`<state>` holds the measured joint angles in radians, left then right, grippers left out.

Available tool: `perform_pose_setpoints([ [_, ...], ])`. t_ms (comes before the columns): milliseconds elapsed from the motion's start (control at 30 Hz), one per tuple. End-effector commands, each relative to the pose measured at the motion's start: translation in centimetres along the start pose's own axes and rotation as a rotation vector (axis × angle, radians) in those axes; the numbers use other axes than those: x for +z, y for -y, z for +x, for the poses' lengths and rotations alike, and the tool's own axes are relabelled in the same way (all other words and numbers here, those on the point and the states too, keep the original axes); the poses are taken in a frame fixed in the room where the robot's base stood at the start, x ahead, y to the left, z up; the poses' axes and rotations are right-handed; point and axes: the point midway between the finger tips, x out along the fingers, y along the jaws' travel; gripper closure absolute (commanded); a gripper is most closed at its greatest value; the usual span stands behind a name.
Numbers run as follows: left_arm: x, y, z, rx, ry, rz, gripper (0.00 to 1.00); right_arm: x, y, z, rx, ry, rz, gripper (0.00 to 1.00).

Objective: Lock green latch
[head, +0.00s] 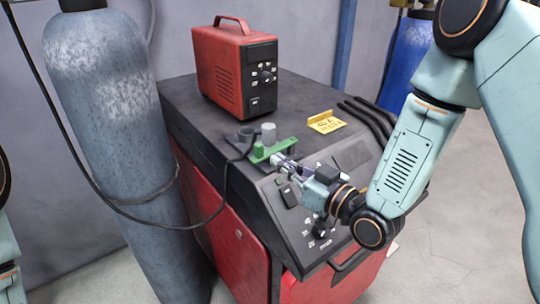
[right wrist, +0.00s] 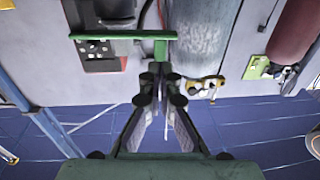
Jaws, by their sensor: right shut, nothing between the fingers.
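The green latch (head: 272,150) is on the black top of the red machine, near its front edge, beside a grey cylinder (head: 268,133). My right gripper (head: 287,166) is shut and empty, with its fingertips close to the latch's near side. In the right wrist view the latch (right wrist: 110,36) is a long green bar with a short tab in front of the shut fingers (right wrist: 160,72). I cannot tell whether the fingertips touch it. My left gripper is not in view.
A red unit with a handle (head: 236,75) stands behind the latch. A dark cable runs from beside the latch to the left, past a grey gas cylinder (head: 105,150). A sloped control panel (head: 300,225) is in front.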

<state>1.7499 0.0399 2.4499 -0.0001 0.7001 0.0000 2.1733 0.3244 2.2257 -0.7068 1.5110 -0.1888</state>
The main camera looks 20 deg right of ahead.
Motion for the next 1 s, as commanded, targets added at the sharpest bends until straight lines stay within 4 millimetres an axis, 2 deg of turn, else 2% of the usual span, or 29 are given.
perform_pose_setpoints([
  [300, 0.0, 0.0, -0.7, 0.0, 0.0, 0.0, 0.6, 0.0, 0.1, 3.3, -0.002, 0.001, -0.001, 1.0],
  [500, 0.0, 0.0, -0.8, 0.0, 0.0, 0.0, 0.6, 0.0, 0.0, 4.0, -0.001, 0.001, 0.001, 1.0],
  [833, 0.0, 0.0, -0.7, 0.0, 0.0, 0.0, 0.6, 0.1, 0.0, 4.1, 0.0, 0.001, 0.001, 1.0],
  [1000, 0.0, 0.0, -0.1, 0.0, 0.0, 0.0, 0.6, 0.1, 0.3, 5.3, -0.003, -0.001, -0.004, 1.0],
])
